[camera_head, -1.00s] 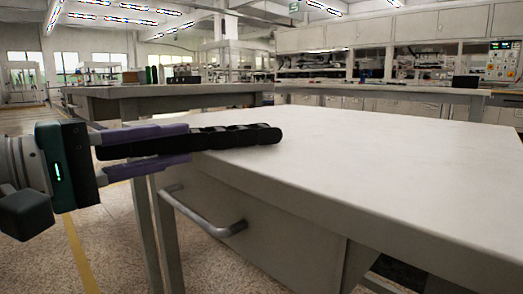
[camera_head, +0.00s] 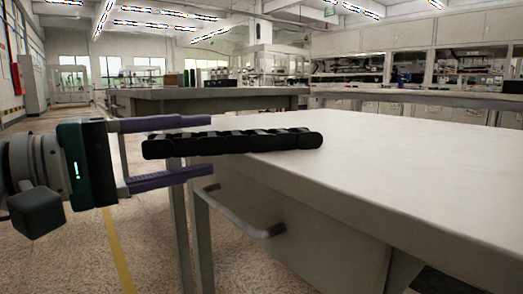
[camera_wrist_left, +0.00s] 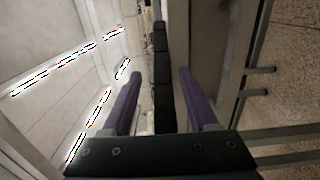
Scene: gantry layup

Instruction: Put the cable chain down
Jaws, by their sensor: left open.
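The cable chain (camera_head: 270,140) is a black, segmented strip. Its right part lies over the near corner of the pale table (camera_head: 410,170), and its left end sticks out past the table edge. My left gripper (camera_head: 213,146) is open, with its purple fingers above and below the overhanging end and a visible gap on both sides. In the left wrist view the chain (camera_wrist_left: 163,85) runs straight away between the two spread fingers (camera_wrist_left: 158,85). My right gripper is in neither view.
The tabletop right of the chain is bare. A drawer handle (camera_head: 240,214) juts out below the table edge, near my left gripper. Another workbench (camera_head: 210,100) stands behind, and open floor with a yellow line (camera_head: 118,250) lies to the left.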

